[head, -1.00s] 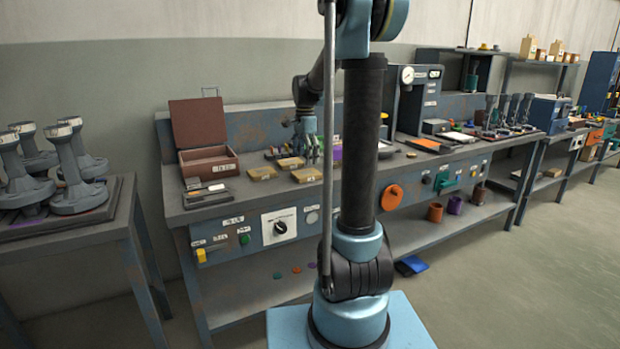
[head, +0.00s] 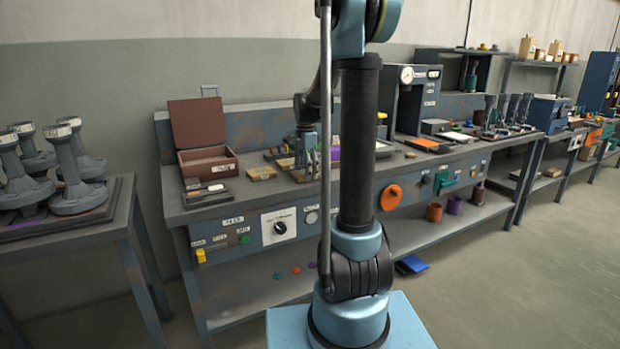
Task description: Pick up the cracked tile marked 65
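Several small tan tiles lie on the workbench beside the open brown box. One tile (head: 262,173) lies left of my gripper. Another tile (head: 284,163) lies just behind and left of it, partly covered. A third tile (head: 299,176) is at the fingertips, partly hidden by my gripper. The markings are too small to read, so I cannot tell which tile is 65. My gripper (head: 307,168) points down, low over the third tile. I cannot tell whether it touches the tile or whether its fingers are open or shut.
The open brown box (head: 208,163) stands at the bench's left. The workbench (head: 236,199) has bare room at its front edge. A press with a round gauge (head: 406,75) stands to the right. A side table with heavy grey stands (head: 77,180) is at the far left.

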